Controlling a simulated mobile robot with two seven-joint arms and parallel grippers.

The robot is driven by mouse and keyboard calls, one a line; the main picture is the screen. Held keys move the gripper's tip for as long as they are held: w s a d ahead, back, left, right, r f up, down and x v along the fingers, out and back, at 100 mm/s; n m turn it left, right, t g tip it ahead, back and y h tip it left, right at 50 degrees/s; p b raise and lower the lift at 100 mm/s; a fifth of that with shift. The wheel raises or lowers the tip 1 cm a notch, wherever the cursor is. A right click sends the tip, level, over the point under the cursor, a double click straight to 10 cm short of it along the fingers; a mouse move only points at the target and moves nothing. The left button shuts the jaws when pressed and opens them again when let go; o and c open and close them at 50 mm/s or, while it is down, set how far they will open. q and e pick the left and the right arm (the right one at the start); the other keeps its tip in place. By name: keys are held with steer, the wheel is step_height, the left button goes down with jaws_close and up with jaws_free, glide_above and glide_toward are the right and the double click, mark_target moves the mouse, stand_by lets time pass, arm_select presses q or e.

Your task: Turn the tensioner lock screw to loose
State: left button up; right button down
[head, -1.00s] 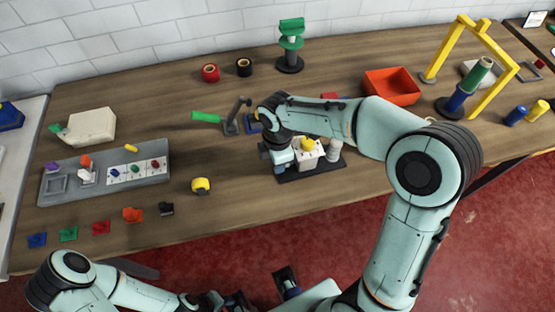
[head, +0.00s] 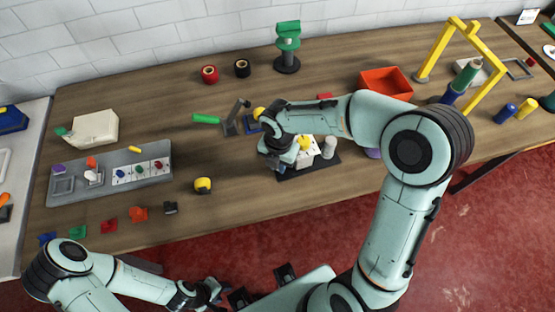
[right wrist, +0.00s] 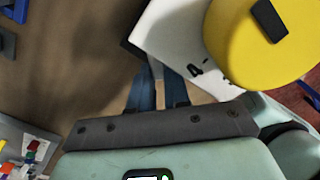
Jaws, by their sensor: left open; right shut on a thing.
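The white tensioner block (head: 309,160) stands on a dark base plate, with a yellow knob (head: 304,143) on it. In the right wrist view the white block (right wrist: 180,35) has small black marks on its face, and the yellow knob (right wrist: 250,50) carries a dark bar. My right gripper (head: 281,163) is at the block's left side. Its blue fingers (right wrist: 158,75) are shut at the block's edge on a small thing, apparently the lock screw, which is hidden between them. My left gripper (head: 212,288) is open and empty, low in front of the table.
A yellow-and-black piece (head: 203,185) lies nearer the front edge. A grey tray (head: 110,172) is at the left, an orange bin (head: 387,82) behind right. The table left of the block is mostly clear.

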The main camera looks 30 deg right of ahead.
steer(key=shift+n, duration=0.5)
steer(key=shift+s, duration=0.1)
steer(key=c, duration=1.1)
jaws_free()
